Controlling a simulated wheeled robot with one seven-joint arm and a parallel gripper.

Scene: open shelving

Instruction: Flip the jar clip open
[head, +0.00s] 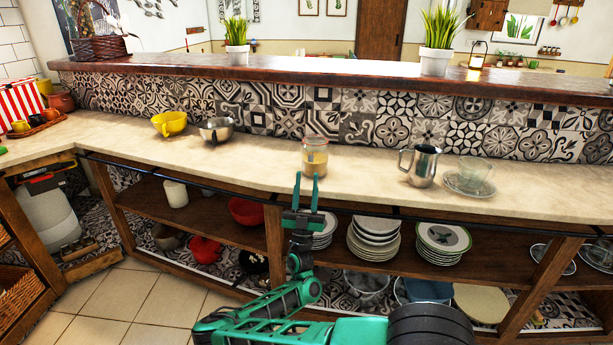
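A small glass jar (315,157) stands upright on the counter, with yellowish contents in its lower part. Its clip is too small to make out. My gripper (306,180) points toward the jar from the front, at the counter's front edge. Its two green fingers are apart with nothing seen between them. The fingertips appear just below the jar's base in the picture; whether they touch it I cannot tell.
On the counter (250,173), a yellow bowl (170,124) and a metal bowl (216,131) stand left. A metal pitcher (421,166) and a glass cup (473,171) on saucers stand right. Shelves below hold stacked plates (376,238). A tiled wall (360,115) rises behind.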

